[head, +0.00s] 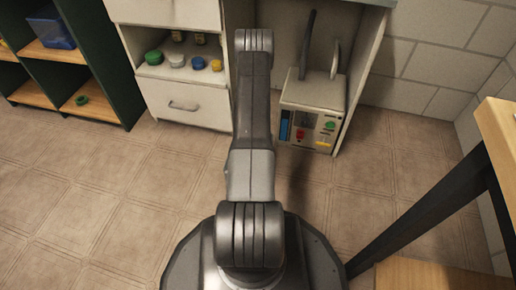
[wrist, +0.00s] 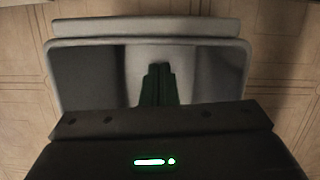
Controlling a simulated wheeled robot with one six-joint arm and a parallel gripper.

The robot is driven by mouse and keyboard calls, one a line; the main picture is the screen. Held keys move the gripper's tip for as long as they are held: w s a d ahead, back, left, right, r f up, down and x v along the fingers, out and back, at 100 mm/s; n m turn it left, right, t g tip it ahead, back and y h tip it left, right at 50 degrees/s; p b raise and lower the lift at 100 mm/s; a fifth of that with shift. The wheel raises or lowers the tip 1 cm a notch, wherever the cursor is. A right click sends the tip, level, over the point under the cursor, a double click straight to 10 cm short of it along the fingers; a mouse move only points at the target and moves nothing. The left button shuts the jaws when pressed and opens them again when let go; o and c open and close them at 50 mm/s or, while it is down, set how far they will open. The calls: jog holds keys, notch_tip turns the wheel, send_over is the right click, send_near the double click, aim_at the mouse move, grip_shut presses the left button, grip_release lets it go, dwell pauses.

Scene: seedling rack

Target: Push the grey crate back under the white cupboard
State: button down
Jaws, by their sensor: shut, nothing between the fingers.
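The white cupboard (head: 185,106) stands across the top of the head view, with drawers and a shelf on its left and an open bay on its right. My arm covers its middle, and neither my gripper nor the grey crate can be made out there. In the wrist view, a grey, rimmed shape, which looks like the grey crate (wrist: 100,43), fills the upper middle, with darker areas inside its rim. My gripper (wrist: 158,72) is shut and empty, its dark fingers in front of this shape. Whether they touch it I cannot tell.
A pale box with coloured parts (head: 312,97) stands in the cupboard's right bay. A dark green shelf unit (head: 112,75) is at the left. A table with a wooden top and black legs (head: 425,225) is at the right. Tiled floor (head: 100,190) is clear at the left.

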jog(key=shift+x, duration=2.25)
jog(key=shift+p+x, duration=0.85)
jog(key=shift+x, duration=0.4)
